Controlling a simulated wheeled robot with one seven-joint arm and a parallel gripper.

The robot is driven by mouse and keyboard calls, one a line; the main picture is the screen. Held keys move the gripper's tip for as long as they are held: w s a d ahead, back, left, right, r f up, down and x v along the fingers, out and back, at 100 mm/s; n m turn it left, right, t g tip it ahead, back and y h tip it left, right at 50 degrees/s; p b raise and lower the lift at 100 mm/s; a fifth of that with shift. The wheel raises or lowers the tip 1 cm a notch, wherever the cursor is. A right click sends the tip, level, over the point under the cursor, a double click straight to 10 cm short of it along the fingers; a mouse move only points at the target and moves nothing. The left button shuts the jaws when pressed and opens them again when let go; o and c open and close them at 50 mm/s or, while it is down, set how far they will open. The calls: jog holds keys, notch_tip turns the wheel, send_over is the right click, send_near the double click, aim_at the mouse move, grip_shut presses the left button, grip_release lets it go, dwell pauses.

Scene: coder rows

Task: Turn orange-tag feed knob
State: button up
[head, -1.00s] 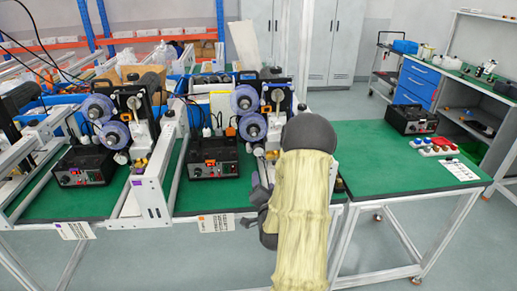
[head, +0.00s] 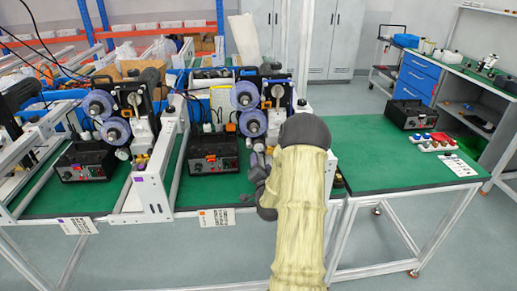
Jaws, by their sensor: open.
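The orange-tagged black control box (head: 215,155) stands on the green bench between two white frames, with small knobs along its lower front. Which knob is the feed knob is too small to tell. My gripper (head: 258,165) is just right of this box, at about the height of its front, open and partly hidden by my own forearm and wrist. I see no contact between it and the box.
A similar black box with a purple tag (head: 86,162) stands to the left. A white frame (head: 152,175) separates the two bays. Blue-purple rollers (head: 250,124) rise behind the orange-tagged box. The right bench (head: 375,165) has free room.

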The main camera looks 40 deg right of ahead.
aim_at(258, 148)
jog(key=p+x, duration=0.1)
jog(key=x, duration=0.8)
jog(key=shift+w, duration=0.25)
jog(key=c, duration=1)
